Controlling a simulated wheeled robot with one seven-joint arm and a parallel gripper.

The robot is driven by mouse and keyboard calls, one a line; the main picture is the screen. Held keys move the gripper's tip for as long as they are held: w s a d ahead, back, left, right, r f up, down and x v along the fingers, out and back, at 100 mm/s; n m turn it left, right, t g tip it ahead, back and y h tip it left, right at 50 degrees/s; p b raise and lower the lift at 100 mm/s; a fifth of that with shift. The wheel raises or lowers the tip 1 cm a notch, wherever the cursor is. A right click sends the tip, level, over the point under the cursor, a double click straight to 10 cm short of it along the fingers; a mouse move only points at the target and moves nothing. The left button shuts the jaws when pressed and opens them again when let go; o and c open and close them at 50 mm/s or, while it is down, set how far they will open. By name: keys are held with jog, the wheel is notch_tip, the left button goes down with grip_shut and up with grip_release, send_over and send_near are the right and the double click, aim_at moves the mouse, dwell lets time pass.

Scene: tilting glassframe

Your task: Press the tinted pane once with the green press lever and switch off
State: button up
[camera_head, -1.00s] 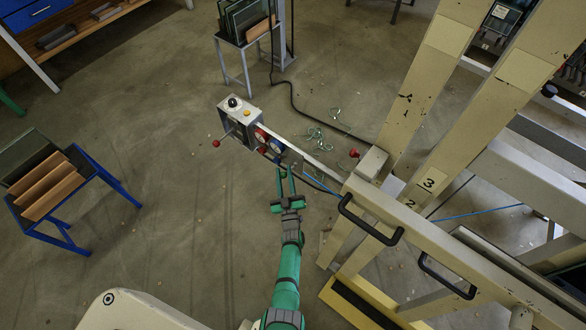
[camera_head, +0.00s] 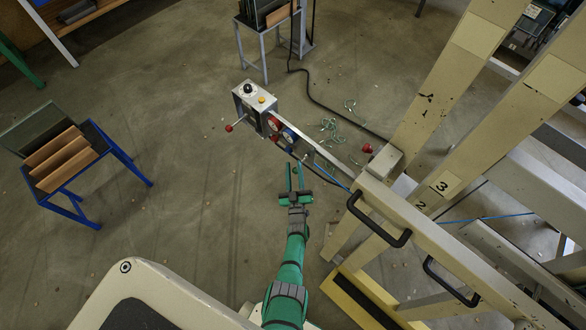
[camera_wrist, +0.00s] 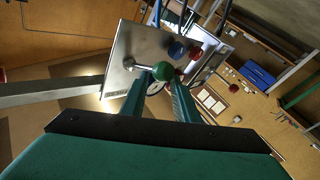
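In the head view my gripper (camera_head: 294,174) is open, with its two fingers pointing up towards the control box (camera_head: 245,108) on the pale rail. In the wrist view a green ball knob (camera_wrist: 163,71) on a short metal rod appears between the two finger tips. The gripper (camera_wrist: 158,92) is not closed on it, and I cannot tell if the fingers are around it or short of it. A blue knob (camera_wrist: 176,50) and a red knob (camera_wrist: 196,53) are just beyond. The green knob is not clear in the head view. I cannot pick out the tinted pane with certainty.
The box carries a black knob (camera_head: 248,89), a yellow button (camera_head: 262,99) and a red-tipped lever (camera_head: 229,128). A large beige frame with black handles (camera_head: 380,220) stands at the right. A blue rack (camera_head: 118,155) stands left. Bare floor lies left of my arm.

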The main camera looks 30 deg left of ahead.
jog(key=shift+d+f, duration=0.2)
jog(key=shift+d, duration=0.2)
jog(key=v, duration=1)
jog(key=shift+s+r, duration=0.2)
jog(key=shift+s, duration=0.2)
jog(key=shift+a, duration=0.15)
